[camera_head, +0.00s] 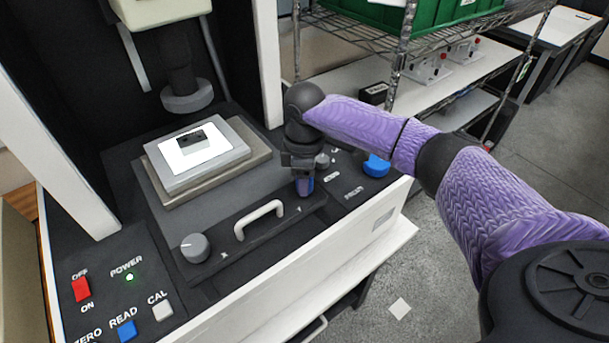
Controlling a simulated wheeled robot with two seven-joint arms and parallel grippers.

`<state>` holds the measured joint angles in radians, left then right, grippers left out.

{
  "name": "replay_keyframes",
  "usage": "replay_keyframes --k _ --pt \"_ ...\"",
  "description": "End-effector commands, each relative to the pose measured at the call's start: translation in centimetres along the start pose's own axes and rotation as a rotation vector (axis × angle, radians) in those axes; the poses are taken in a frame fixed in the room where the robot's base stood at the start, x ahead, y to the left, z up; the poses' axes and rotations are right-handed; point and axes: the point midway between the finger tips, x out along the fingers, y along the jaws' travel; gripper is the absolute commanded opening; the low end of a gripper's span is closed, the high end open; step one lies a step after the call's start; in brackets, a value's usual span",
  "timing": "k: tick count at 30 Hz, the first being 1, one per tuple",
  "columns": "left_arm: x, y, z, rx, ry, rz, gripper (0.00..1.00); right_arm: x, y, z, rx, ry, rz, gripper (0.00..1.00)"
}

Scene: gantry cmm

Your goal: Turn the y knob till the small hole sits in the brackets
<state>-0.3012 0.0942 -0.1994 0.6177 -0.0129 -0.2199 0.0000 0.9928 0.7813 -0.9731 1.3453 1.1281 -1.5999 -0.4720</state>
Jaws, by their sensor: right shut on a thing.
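My right gripper (304,186) comes down from above at the right end of the dark front panel and is shut. What it holds is mostly hidden by its fingers; from its place by the small panel label, it appears to be the y knob. A grey x knob (195,247) with a white mark stands at the left of the same panel. A small dark block (190,138) with holes in its top lies on the bright white stage plate (171,163). The brackets are not in view. My left gripper is not in view.
A pale handle (259,219) stands up between the knobs. A grey round lens head (187,96) hangs above the stage. A blue knob (376,166) is right of my gripper. A red switch (81,289), a blue button (127,331) and a white button (162,310) are lower left.

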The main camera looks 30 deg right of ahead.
Motion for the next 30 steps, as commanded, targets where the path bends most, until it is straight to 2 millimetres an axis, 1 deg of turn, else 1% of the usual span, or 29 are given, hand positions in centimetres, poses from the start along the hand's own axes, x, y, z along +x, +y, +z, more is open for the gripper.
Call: replay_keyframes --k 5,8,12,18,24,30 --pt "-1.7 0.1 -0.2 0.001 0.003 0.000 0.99 -0.5 -0.1 0.0 0.059 0.000 -0.002 0.00" --pt "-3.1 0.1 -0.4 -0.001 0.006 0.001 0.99 -0.6 -0.1 -0.1 0.121 0.002 -0.003 0.00" --pt "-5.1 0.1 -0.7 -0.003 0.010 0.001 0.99 -0.7 -0.1 -0.1 0.228 0.001 -0.004 0.00" --pt "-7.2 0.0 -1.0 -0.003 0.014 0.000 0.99 -0.5 -0.1 -0.1 0.379 0.001 -0.004 0.00" --pt "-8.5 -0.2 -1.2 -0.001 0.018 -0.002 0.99 -0.3 0.0 -0.1 0.504 0.001 -0.003 0.00" --pt "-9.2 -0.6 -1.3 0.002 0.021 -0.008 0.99 -0.2 0.0 -0.1 0.584 0.002 -0.002 0.00"
